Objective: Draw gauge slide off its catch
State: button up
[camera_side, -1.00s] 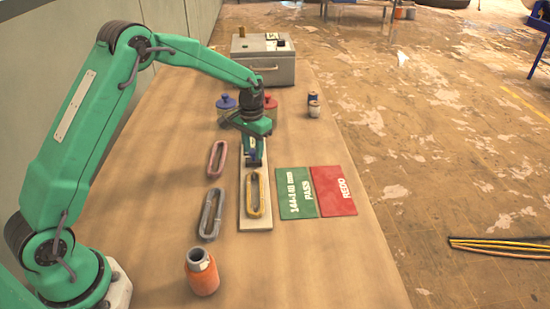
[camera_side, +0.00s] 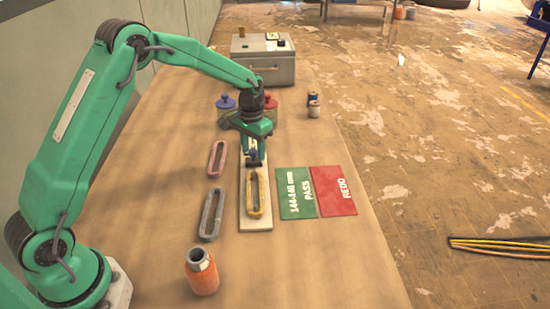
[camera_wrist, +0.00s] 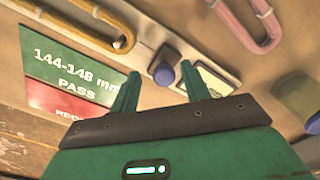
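The gauge is a long pale board (camera_side: 257,222) on the table, with a yellow oval link (camera_side: 254,209) lying on its near part. In the wrist view the link's end (camera_wrist: 124,42) lies at the upper left. A grey block with a dark blue round end (camera_wrist: 163,73), seemingly the slide, stands on the board beyond the link. My gripper (camera_wrist: 161,72) is open above the board, its green fingers apart with this block in view between them. I cannot tell whether they touch it. The catch is not clear.
A pink link (camera_side: 217,159) and a grey link (camera_side: 212,214) lie left of the board. Green PASS (camera_side: 296,193) and red REDO (camera_side: 333,190) mats lie right. An orange jar (camera_side: 202,272) stands in front; lidded jars and a grey case (camera_side: 265,65) stand behind.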

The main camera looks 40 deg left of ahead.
aim_at(253, 152)
jog(key=shift+r, duration=0.1)
notch_tip(253, 152, up, 7)
jog(key=shift+r, duration=0.35)
dwell(0.4)
jog(key=shift+r, duration=0.1)
